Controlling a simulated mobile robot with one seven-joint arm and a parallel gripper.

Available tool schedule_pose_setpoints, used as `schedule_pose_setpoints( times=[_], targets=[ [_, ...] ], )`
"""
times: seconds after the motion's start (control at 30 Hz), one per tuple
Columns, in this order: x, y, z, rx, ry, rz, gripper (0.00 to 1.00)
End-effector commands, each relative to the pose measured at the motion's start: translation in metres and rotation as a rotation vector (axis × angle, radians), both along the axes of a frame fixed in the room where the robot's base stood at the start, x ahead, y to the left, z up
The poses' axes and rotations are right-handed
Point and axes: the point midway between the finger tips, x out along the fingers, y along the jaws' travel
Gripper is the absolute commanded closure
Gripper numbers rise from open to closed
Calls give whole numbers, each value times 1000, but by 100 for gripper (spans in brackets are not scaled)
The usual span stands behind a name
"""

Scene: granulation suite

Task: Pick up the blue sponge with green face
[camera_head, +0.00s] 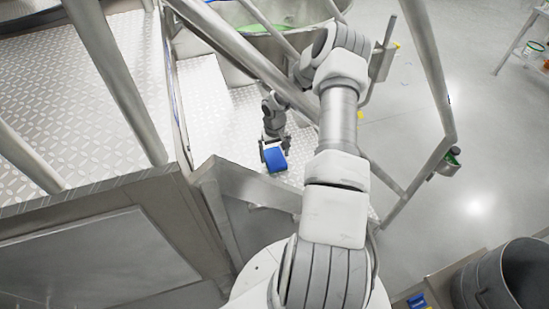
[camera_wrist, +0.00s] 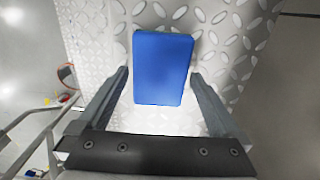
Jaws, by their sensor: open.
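The blue sponge (camera_head: 275,159) lies on a diamond-plate metal step, near the step's front edge. In the wrist view the sponge (camera_wrist: 162,68) shows as a blue block between the two fingers, with a gap on each side. No green face shows in either view. My gripper (camera_wrist: 159,75) is open, with one finger to the left and one to the right of the sponge. In the head view my gripper (camera_head: 273,142) is right at the sponge, and my arm hides part of the area to its right.
Metal railings (camera_head: 235,45) cross above and beside the step (camera_head: 215,115). A large vessel (camera_head: 290,15) with green contents stands behind. A grey bin (camera_head: 505,275) stands at lower right. Open floor (camera_head: 450,110) lies to the right.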

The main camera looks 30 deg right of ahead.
Motion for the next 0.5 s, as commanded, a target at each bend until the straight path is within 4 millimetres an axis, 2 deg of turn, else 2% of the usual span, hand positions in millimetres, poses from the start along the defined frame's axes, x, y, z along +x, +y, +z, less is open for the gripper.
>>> schedule_pose_setpoints(
  times=[0.2, 0.43, 0.5],
  targets=[
    [0, 0, -14, 0, -1, 0, 0],
    [0, 0, -15, 0, -1, 0, 0],
    [0, 0, -15, 0, -1, 0, 13]
  ],
)
